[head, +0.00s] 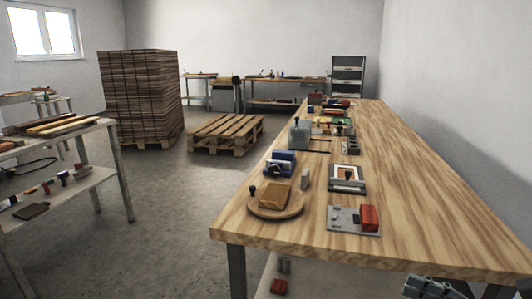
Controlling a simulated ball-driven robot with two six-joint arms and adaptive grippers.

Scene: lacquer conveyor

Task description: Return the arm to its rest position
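A dark grey jointed mechanism, which looks like my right gripper (435,287), shows at the bottom right, in front of and below the near edge of the wooden workbench (400,190). It is cut off by the picture's lower edge. Its fingers cannot be made out clearly, and I see nothing held in it. My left gripper and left arm are not in view.
The bench's left side holds a round wooden board (262,212), a grey plate with a red block (369,217), a framed square (347,176) and a blue device (280,163). Its right side is bare. A pallet (226,131) and a board stack (140,95) stand behind open floor.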

